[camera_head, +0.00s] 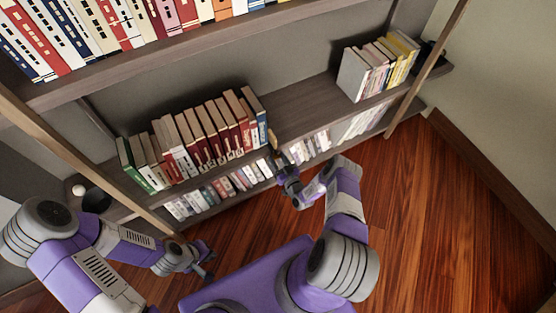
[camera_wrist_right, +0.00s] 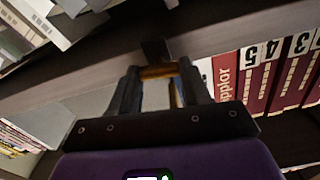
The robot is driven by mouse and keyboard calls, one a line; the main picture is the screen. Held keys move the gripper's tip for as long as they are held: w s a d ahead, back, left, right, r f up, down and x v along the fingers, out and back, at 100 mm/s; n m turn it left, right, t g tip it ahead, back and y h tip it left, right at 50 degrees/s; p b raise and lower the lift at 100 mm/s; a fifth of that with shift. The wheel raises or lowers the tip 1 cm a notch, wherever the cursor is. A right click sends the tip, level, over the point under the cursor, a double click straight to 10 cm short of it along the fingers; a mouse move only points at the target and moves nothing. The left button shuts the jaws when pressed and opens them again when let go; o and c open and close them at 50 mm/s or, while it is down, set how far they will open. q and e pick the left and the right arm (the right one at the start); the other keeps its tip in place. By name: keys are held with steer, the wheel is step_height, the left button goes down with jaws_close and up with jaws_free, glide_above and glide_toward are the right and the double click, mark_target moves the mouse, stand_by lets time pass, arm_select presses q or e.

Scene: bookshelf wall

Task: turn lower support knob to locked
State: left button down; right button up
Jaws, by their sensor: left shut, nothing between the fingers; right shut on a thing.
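A small gold-orange bar, which I take for the lower support knob (camera_wrist_right: 158,72), sits at the shelf's front edge below a dark bracket piece (camera_wrist_right: 155,50) in the right wrist view. My right gripper (camera_wrist_right: 160,82) is shut on it, with one dark finger at each side. In the head view this gripper (camera_head: 278,158) is at the middle shelf's front edge, right of the row of books; a small yellowish piece (camera_head: 272,138) shows just above it. Which marking the knob points to cannot be read. My left gripper (camera_head: 207,264) is shut and empty, low at the left, away from the shelf.
The middle shelf (camera_head: 310,110) has a bare stretch between the red and brown books (camera_head: 205,135) and the pale and yellow books (camera_head: 375,68). Lower books (camera_head: 225,187) stand beneath. A wooden post (camera_head: 430,65) rises at right. The wooden floor (camera_head: 440,200) is clear.

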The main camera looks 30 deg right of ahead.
steer(key=shift+d+f+m, duration=0.1)
steer(key=shift+f+m, duration=0.05)
steer(key=shift+m, duration=3.9)
steer(key=shift+d+f+m, duration=0.1)
steer(key=shift+m, duration=3.95)
steer(key=o, duration=1.1)
steer(key=shift+c, duration=0.2)
steer(key=s+p, duration=0.2)
steer(key=s, duration=0.5)
steer(key=shift+s, duration=0.35)
